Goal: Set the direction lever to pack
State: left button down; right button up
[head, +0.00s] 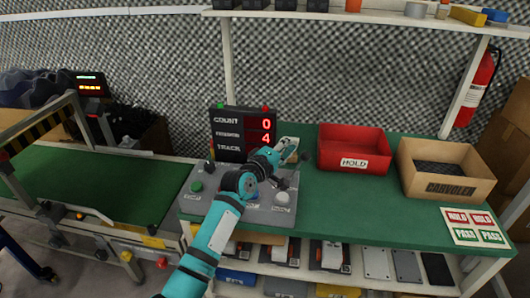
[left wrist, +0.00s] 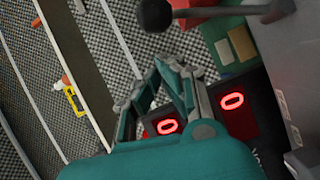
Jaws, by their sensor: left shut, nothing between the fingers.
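My left gripper (head: 288,148) is over the panel's back right, in front of the display's right side. It is shut and empty. In the left wrist view a black ball knob (left wrist: 153,14) on a grey stem stands apart from the gripper's fingers (left wrist: 165,88). I cannot tell which lever this is or its setting. My right gripper is not in view.
A black display (head: 228,135) with red digits stands behind the panel. A red HOLD bin (head: 353,143) and a cardboard box (head: 447,184) stand to the right. A conveyor (head: 90,190) is at the left. A shelf (head: 380,18) crosses above the bench.

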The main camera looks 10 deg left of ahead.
pick_arm(q)
jog(key=f+v, duration=0.1)
jog(key=v, duration=1.1)
jog(key=shift+r, duration=0.45)
jog(key=shift+d, duration=0.1)
